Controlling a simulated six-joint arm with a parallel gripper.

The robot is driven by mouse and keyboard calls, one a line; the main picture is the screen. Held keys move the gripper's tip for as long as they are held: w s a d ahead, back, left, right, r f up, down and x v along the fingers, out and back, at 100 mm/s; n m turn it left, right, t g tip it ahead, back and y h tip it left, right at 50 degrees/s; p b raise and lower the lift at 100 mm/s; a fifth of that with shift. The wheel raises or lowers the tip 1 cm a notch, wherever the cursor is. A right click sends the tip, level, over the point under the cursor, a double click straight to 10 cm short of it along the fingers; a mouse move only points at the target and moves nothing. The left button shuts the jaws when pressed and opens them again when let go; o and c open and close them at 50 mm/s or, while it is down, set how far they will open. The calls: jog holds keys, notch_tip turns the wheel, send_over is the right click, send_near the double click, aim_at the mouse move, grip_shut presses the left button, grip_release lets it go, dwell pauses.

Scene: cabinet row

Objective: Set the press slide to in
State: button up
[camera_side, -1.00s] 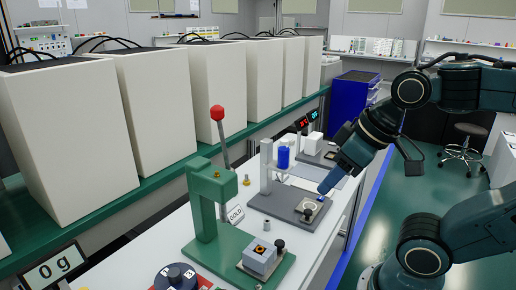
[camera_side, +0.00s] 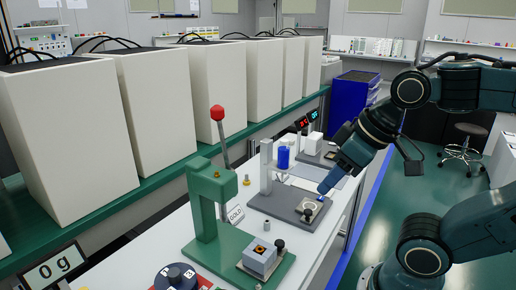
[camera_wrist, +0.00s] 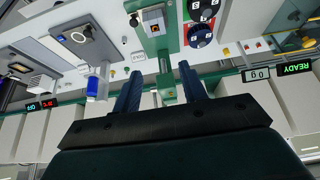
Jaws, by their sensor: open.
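A green lever press (camera_side: 208,205) with a red-knobbed lever stands on the white bench in the side view. At its base a grey block (camera_side: 260,259) with a dark-centred orange seat sits beside a black knob (camera_side: 279,244). In the wrist view the press (camera_wrist: 155,45) shows upside down, with its grey block (camera_wrist: 156,20) and knob (camera_wrist: 134,20) at the top. My gripper (camera_wrist: 160,72) is open and empty, its two dark blue fingers apart. In the side view my gripper (camera_side: 324,187) is above the front of the grey station behind the press, away from the press knob.
A grey station (camera_side: 290,205) with a blue cylinder (camera_side: 283,158), a ringed plate and a black knob stands behind the press. A black dial (camera_side: 175,276) is in front. White boxes (camera_side: 155,120) line the green shelf. A COLD sign (camera_side: 236,214) stands between stations.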

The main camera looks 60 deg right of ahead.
jog(key=shift+o, duration=0.9)
jog(key=n+g, duration=0.6)
jog(key=n, duration=0.8)
send_over(280, 242)
notch_tip(280, 242, down, 18)
jog(key=shift+a, duration=0.1)
jog(key=shift+f, duration=6.75)
